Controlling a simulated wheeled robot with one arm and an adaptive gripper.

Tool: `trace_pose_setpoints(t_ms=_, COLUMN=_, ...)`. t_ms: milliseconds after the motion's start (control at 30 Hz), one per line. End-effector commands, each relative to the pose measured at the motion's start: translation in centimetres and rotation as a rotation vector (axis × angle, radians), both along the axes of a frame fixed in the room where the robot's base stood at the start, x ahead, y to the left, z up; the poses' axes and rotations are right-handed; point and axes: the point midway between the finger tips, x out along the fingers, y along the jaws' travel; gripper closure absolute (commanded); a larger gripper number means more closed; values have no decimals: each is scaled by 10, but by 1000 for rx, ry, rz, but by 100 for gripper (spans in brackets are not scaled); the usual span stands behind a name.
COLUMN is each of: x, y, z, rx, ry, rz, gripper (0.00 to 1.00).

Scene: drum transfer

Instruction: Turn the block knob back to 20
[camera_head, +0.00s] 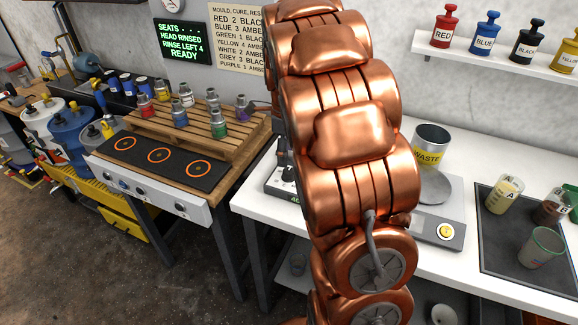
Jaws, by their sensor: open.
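A small device (283,179) with a dark top stands on the white bench, mostly hidden behind my copper arm. A green marking shows low on its front, cut off by the arm, and I cannot read it fully. No knob on this device is visible. A white control panel (150,188) with several knobs runs along the front of the wooden bench at left. I cannot tell from this view which knob is the block knob, or read any setting. My gripper is not in view; only my arm links show, through the middle.
The left bench carries a black plate (158,158) with three orange rings and a pallet (190,130) of small coloured bottles. Right of my arm are a WASTE can (431,146), a scale (445,228) and a dark tray (515,262) with cups. Coloured bottles stand on a shelf (500,62).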

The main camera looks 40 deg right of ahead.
Motion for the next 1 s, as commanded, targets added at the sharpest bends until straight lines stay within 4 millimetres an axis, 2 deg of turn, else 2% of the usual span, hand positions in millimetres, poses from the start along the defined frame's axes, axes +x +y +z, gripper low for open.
trace_pose_setpoints(t_ms=100, x=8, y=-12, z=-3, rx=-1, ry=-4, rz=-90, gripper=39)
trace_pose_setpoints(t_ms=267, x=11, y=-15, z=-9, rx=0, ry=-6, rz=-128, gripper=39)
trace_pose_setpoints(t_ms=733, x=10, y=-14, z=-67, rx=1, ry=-3, rz=-124, gripper=39)
trace_pose_setpoints(t_ms=1000, x=11, y=-14, z=-82, rx=-2, ry=-7, rz=-124, gripper=39)
